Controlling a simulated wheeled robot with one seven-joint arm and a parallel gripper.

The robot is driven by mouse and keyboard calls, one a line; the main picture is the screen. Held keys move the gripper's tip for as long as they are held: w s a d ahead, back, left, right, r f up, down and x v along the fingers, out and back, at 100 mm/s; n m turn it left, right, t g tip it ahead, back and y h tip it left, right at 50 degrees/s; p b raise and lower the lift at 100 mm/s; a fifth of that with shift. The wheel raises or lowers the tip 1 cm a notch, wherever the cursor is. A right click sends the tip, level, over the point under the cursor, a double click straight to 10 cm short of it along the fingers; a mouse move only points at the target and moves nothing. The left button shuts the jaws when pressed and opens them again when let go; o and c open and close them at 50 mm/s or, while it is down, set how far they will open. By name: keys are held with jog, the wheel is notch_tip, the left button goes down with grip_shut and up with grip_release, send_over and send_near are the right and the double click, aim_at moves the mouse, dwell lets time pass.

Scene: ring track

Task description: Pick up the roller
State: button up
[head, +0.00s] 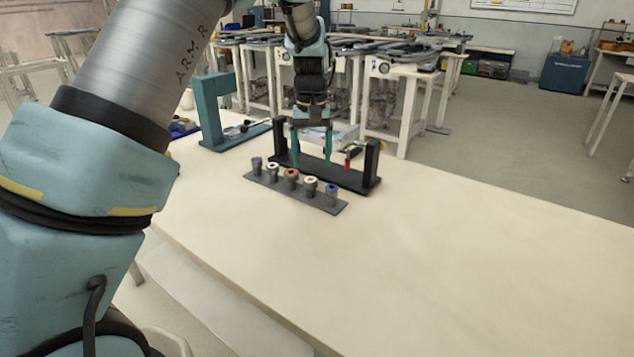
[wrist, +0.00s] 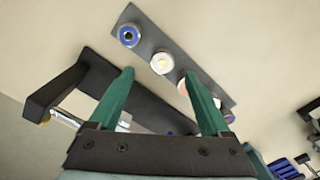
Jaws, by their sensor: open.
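A black stand (head: 325,175) with two upright posts sits on the table. A pale metal rod (wrist: 66,118) shows by its post in the wrist view; it may be the roller, but I cannot tell for sure. My gripper (head: 311,163) points down over the stand, its two teal fingers apart with nothing seen between them. In the wrist view the fingers (wrist: 160,75) hide part of the stand and the rod's middle. A red piece (head: 350,156) shows beside the stand's right post. A dark strip (head: 334,207) in front carries several round pieces with blue, white and red tops.
A teal bracket (head: 214,108) stands behind to the left, with small tools on its base. The cream tabletop (head: 430,250) is clear to the right and front. White workbenches stand beyond the table.

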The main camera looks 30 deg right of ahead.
aim_at(310, 179)
jog(key=shift+w+a+f+p, duration=0.1)
jog(key=shift+f+p, duration=0.4)
jog(key=shift+f, duration=1.45)
jog(key=shift+w+a+f+p, duration=0.1)
jog(key=shift+f+p, duration=0.35)
jog(key=shift+f, duration=1.45)
grip_shut()
